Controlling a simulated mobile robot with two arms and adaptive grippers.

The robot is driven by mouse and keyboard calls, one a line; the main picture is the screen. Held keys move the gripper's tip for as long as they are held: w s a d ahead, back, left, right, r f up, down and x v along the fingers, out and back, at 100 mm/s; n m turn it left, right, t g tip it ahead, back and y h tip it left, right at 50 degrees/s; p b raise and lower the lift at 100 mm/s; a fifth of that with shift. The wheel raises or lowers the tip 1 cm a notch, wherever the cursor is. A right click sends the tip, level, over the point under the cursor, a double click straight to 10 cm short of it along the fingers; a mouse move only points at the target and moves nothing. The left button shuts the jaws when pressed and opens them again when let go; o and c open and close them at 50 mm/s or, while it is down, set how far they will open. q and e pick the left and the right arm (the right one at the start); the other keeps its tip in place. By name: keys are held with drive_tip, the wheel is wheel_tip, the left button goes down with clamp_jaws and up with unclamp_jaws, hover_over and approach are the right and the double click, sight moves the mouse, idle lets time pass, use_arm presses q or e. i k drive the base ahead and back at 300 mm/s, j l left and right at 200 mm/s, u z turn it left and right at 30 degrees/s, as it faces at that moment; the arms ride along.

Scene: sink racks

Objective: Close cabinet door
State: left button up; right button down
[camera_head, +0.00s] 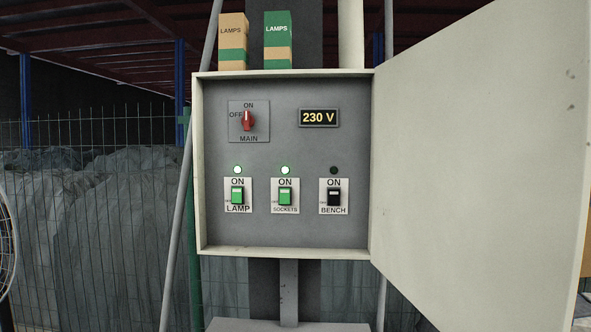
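The electrical cabinet (285,235) is a cream metal box on a post, in the middle of the head view. Its cabinet door (478,165) is hinged on the cabinet's right side and stands wide open, swung out toward me and to the right. The inside shows a red main switch (248,121), a 230 V display (319,117), and green lamp (237,196) and sockets (285,196) switches with lit lights above. The bench switch (334,196) is black and its light is dark. Neither of my grippers is in view.
Two lamp boxes, one brown (233,41) and one green (277,40), stand on top of the cabinet. A wire fence (90,220) with wrapped grey bulk behind it lies to the left. The space directly in front of the cabinet looks clear.

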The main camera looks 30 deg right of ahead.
sight(482, 176)
drive_tip(key=k+l, duration=0.15)
drive_tip(key=l, duration=0.15)
drive_tip(key=k+l+z, duration=0.1)
drive_tip(key=z, duration=1.55)
drive_tip(key=i+l, duration=0.05)
